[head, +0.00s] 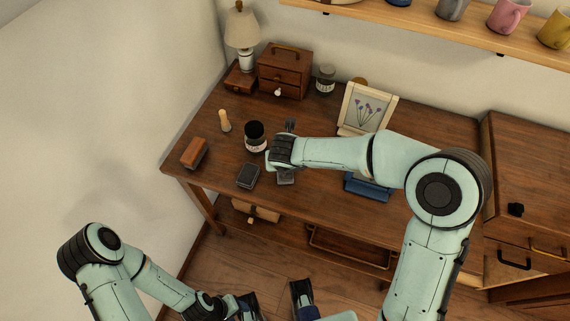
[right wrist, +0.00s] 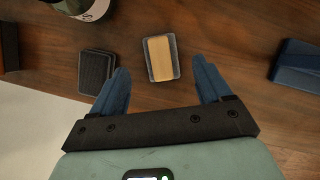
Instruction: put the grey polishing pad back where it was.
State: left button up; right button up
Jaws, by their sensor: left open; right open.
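A dark grey, flat rectangular pad (head: 248,175) lies near the desk's front edge; it also shows in the right wrist view (right wrist: 95,70), left of the fingers, seemingly on a second dark piece. A grey-rimmed piece with a tan middle (right wrist: 161,57) lies between and just beyond my right fingertips; its grey edge shows in the head view (head: 286,179). I cannot tell for sure which is the polishing pad. My right gripper (right wrist: 160,80) is open and empty above the desk; its fingers are mostly hidden in the head view. My left gripper (head: 275,303) is open and empty, low in front of the desk.
A dark jar (head: 255,136), a brown block (head: 194,153) and a wooden-handled tool (head: 224,121) stand left on the desk (head: 315,211). A blue block (head: 369,187) lies right of the gripper. A small drawer chest (head: 284,70), lamp (head: 243,35) and picture frame (head: 366,108) stand behind.

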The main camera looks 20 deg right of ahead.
jog(key=p+v, duration=0.1)
jog(key=v, duration=0.5)
jog(key=shift+s+r, duration=0.2)
jog(key=shift+r, duration=0.15)
